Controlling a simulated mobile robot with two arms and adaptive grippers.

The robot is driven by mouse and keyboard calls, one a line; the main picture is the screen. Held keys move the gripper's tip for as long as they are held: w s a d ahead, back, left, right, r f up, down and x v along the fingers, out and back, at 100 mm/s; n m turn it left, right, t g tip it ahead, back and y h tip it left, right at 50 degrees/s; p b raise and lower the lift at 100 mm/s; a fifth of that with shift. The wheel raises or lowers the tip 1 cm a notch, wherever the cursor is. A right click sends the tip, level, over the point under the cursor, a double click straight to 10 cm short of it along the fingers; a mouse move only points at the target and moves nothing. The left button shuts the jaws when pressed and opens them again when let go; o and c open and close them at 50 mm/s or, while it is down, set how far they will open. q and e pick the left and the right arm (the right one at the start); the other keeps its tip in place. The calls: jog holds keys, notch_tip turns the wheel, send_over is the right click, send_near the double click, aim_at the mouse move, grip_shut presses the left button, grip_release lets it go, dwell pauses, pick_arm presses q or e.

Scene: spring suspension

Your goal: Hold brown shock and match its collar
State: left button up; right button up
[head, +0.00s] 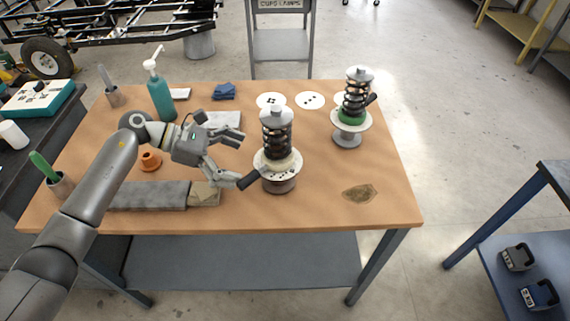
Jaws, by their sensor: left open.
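A shock with a dark coil spring (277,137), a cream collar and a brownish base (279,186) stands upright near the middle of the table. A dark handle sticks out from its lower left side. A second shock (354,97) with a green collar (351,116) and a grey base stands upright at the back right, with a dark handle on its right side. My left gripper (241,157) is open and empty, just left of the brown-based shock, with its fingers pointing toward it. Its lower finger is close to the dark handle; I cannot tell whether they touch. My right gripper is out of view.
White discs with holes (310,101) lie behind the shocks. A teal pump bottle (162,99), blue cloth (223,91) and orange cone-shaped piece (150,161) are at left. A grey slab (148,196) lies near the front edge. The front right is clear except for a brown patch (359,193).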

aim_at(268, 171)
pick_arm(q)
jog(key=shift+d+f, duration=0.25)
jog(key=shift+d, duration=0.15)
jog(key=p+x, duration=0.1)
jog(key=x, duration=0.4)
jog(key=shift+d+p, duration=0.1)
jog(key=shift+p, duration=0.2)
jog(key=shift+f+b+x, duration=0.2)
jog(key=shift+b+x, duration=0.85)
jog(key=shift+b, duration=0.1)
jog(key=shift+d+f+b, duration=0.25)
jog(key=shift+d+b, duration=0.2)
jog(key=shift+d, duration=0.2)
jog(key=shift+c, duration=0.3)
